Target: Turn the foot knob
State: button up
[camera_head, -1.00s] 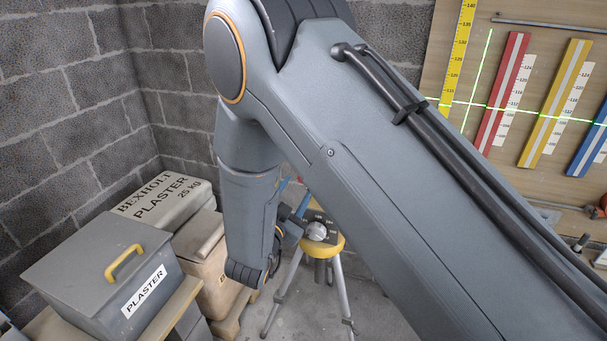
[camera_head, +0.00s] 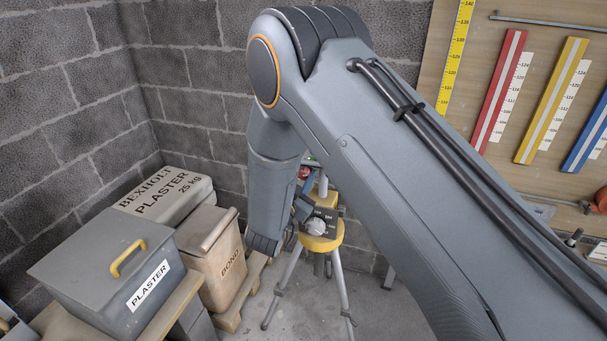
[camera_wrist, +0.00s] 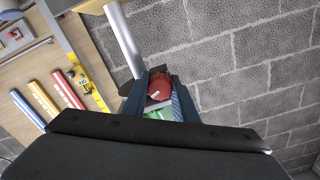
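A tripod with a yellow top (camera_head: 322,243) stands right of my forearm. A grey block with a pale round knob (camera_head: 317,227) sits on it, and a silver column (camera_head: 322,186) rises above. A small red part (camera_head: 304,172) shows beside the column, partly behind my arm. In the wrist view, a red rounded part (camera_wrist: 160,86) with a white mark appears between the dark blue fingers of my gripper (camera_wrist: 159,76). The fingers are apart; I cannot tell whether they touch it. The silver column (camera_wrist: 122,40) is left of them. Which part is the foot knob is unclear.
A grey plaster box (camera_head: 95,280), a plaster bag (camera_head: 165,195) and a bond container (camera_head: 212,265) stand at the left. A board (camera_head: 540,110) with coloured strips is at the right. Floor around the tripod legs is clear; a block wall stands behind.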

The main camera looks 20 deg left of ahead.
jog(key=c, duration=0.3)
jog(key=shift+n, duration=1.4)
jog(key=o, duration=1.1)
jog(key=shift+c, duration=0.2)
jog(key=shift+s, duration=0.1)
jog(key=s+b, duration=0.2)
jog(key=s, duration=0.5)
jog(key=shift+s+a, duration=0.3)
jog(key=shift+a, duration=0.05)
